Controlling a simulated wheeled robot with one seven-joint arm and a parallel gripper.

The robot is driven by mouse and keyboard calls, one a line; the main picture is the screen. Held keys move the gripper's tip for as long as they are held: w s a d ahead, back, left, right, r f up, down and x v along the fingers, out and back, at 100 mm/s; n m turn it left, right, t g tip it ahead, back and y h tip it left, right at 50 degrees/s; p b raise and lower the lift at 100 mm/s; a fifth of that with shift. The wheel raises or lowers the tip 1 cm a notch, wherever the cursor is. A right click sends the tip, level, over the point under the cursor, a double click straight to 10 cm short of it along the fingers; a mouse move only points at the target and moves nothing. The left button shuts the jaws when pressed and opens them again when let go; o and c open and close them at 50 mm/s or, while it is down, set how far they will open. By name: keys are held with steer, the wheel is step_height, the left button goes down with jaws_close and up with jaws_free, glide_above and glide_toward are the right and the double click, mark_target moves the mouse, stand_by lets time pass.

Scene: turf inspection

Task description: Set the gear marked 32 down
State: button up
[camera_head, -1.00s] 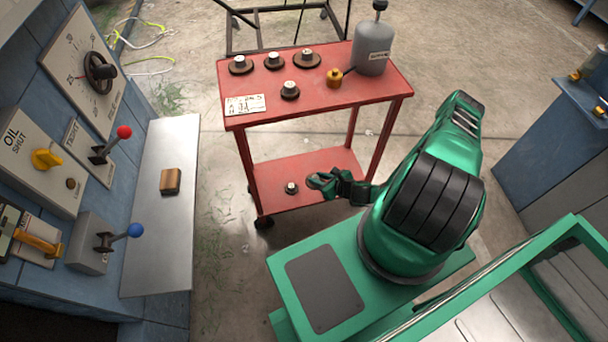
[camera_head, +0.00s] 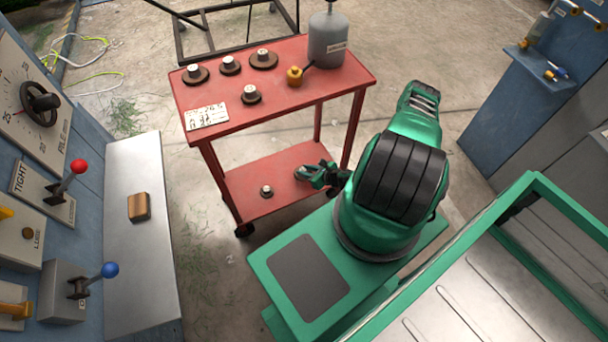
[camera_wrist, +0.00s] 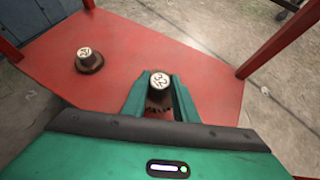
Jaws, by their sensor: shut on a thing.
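My gripper (camera_wrist: 158,100) is shut on a dark gear with a pale-topped hub (camera_wrist: 159,82), low over the lower shelf (camera_wrist: 110,30) of the red cart. The mark on its top looks like 32, though it is small and turned. I cannot tell whether its underside touches the shelf. Another gear (camera_wrist: 89,61) sits upright on the same shelf, to the left and apart from my fingers; its mark is hard to read. In the head view my gripper (camera_head: 303,173) is over the lower shelf, right of that other gear (camera_head: 266,191).
The cart's top (camera_head: 285,98) carries several gears, a brass-coloured piece (camera_head: 294,76), a grey canister (camera_head: 328,40) and a written card (camera_head: 206,117). Red legs stand at the shelf's corners. Bare shelf lies around the lone gear. A lever panel with a metal ledge (camera_head: 140,250) is at left.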

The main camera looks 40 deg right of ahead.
steer(key=shift+w+d+f, duration=0.1)
steer(key=shift+d+f, duration=0.1)
steer(key=shift+f, duration=0.3)
step_height(320, 180, down, 3)
steer(key=shift+f, duration=0.15)
steer(key=o, duration=1.1)
steer(key=shift+a, duration=0.1)
steer(key=shift+c, duration=0.2)
steer(key=v, duration=1.2)
